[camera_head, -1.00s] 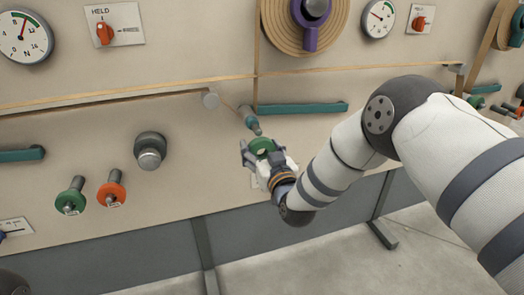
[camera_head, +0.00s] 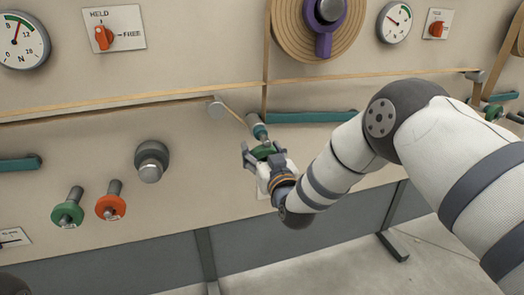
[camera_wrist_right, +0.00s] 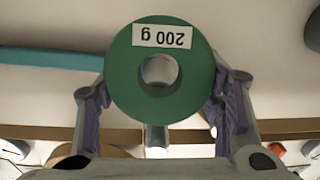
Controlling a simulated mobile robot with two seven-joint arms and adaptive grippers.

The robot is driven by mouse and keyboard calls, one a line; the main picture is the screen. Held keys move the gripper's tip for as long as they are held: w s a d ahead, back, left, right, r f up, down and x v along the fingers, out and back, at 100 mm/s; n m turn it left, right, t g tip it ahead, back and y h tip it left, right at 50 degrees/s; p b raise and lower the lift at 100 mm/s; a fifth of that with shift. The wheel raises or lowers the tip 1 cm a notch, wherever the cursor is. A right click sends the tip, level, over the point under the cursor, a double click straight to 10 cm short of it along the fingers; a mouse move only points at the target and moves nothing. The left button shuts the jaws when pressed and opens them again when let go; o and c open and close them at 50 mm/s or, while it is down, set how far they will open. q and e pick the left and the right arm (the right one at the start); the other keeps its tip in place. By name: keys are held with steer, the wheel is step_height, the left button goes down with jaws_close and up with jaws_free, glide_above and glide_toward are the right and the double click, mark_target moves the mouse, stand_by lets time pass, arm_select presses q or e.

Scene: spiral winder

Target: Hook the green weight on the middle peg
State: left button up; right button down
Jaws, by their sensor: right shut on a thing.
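In the right wrist view the weight (camera_wrist_right: 121,72) is a ring with a central hole and an upside-down "200 g" label. The fingers of my right gripper (camera_wrist_right: 163,98) are at its two sides. A grey metal rod end (camera_wrist_right: 157,138) shows below the weight; the hole does not clearly show a peg through it. My left gripper is out of view.
Another green weight (camera_head: 67,213) and an orange weight (camera_head: 111,207) sit on pegs at the left. A teal bar (camera_head: 312,117) and a tan strip (camera_head: 120,98) run above my gripper.

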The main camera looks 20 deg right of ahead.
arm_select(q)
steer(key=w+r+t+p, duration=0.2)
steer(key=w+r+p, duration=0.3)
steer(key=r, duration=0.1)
arm_select(e)
steer(key=s+r, duration=0.1)
steer(key=s, duration=1.1)
steer(key=shift+s+d+r, duration=0.15)
steer(key=shift+s+d, duration=0.1)
steer(key=shift+s, duration=0.1)
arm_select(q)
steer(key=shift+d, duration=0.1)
